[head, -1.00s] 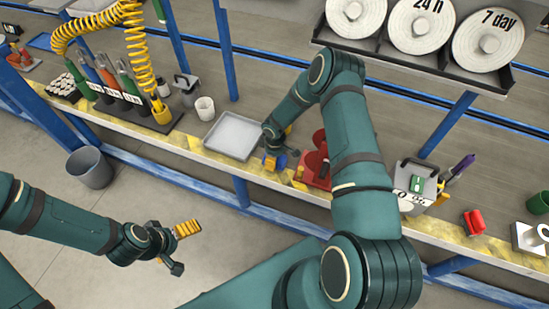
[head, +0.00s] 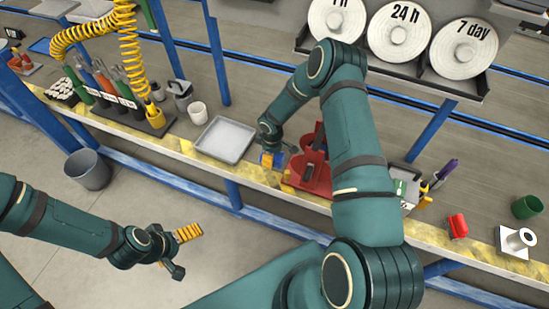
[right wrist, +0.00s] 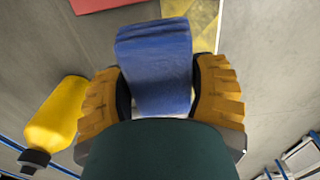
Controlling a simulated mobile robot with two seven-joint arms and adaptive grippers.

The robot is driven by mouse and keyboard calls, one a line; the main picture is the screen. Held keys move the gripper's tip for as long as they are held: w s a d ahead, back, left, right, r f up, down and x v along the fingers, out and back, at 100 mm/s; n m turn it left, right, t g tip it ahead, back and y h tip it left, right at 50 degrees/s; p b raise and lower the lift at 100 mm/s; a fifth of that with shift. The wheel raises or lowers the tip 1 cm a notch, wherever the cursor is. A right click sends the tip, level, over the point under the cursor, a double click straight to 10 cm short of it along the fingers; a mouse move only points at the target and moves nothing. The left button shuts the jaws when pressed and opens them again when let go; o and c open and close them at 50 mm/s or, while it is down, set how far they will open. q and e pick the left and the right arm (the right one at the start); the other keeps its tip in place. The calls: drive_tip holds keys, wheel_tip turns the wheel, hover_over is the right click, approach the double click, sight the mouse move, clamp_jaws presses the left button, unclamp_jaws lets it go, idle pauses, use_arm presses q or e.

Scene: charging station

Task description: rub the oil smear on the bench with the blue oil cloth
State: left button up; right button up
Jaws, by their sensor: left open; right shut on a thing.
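The blue oil cloth (right wrist: 155,65) is folded between the yellow-padded fingers of my right gripper (right wrist: 160,92), which is shut on it. In the head view, the cloth (head: 266,160) shows as a small blue patch below that gripper at the front of the bench (head: 165,147), right of the grey tray. I cannot tell whether the cloth touches the bench. I cannot make out the oil smear for certain; a yellowish patch (right wrist: 203,20) lies beyond the cloth in the right wrist view. My left gripper (head: 183,250) is open and empty, over the floor in front of the bench.
The grey tray (head: 226,140) lies left of the right gripper. A red stand (head: 308,178) is close on its right. A yellow bottle (right wrist: 57,112) shows in the right wrist view. A red object (head: 457,226) and green cup (head: 527,206) are farther right. A bin (head: 87,170) stands on the floor.

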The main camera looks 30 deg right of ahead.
drive_tip(key=shift+r+p, duration=0.35)
drive_tip(key=shift+r, duration=0.65)
drive_tip(key=shift+r, duration=0.1)
